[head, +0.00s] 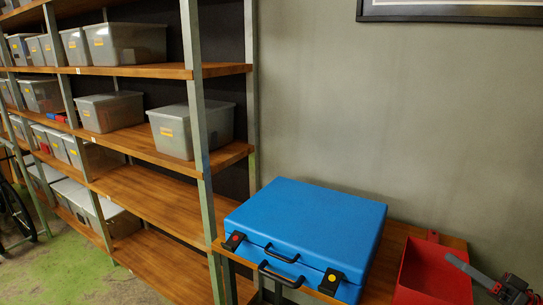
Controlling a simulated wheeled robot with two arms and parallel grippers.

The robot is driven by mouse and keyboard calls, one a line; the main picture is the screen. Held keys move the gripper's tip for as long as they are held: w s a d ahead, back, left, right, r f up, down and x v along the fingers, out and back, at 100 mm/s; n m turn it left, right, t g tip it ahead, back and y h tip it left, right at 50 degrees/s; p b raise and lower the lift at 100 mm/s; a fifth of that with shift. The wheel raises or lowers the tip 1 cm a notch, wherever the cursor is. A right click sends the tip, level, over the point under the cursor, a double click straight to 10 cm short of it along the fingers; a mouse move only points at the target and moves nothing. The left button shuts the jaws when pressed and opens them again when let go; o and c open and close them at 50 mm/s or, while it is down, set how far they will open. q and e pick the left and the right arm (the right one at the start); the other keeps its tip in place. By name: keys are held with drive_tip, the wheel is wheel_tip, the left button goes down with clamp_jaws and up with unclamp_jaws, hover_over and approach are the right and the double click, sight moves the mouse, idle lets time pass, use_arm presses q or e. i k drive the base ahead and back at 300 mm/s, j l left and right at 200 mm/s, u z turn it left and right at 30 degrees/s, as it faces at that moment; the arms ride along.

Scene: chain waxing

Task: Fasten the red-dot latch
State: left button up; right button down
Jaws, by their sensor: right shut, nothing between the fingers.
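A blue case (306,225) lies with its lid down on a wooden bench. The red-dot latch (234,241) is a small black piece at the left of the case's front edge. A second black latch with a yellow dot (332,280) sits at the right of that edge. I cannot tell from this view whether either latch is fastened. Black handles (281,276) show between them. My right gripper (451,259) is at the lower right, over the red bin, shut and empty, well apart from the case. My left gripper is out of view.
A red open bin (416,270) stands right of the case on the bench (390,262). Metal-framed shelves (150,200) with several grey plastic boxes (190,128) fill the left. A wall rises behind the case. The space above the case is clear.

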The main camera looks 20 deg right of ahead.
sight(234, 241)
drive_tip(key=k+j, duration=0.2)
drive_tip(key=j, duration=0.2)
drive_tip(key=k+j, duration=0.2)
drive_tip(key=j, duration=0.2)
drive_tip(key=k+j, duration=0.2)
drive_tip(key=j, duration=0.2)
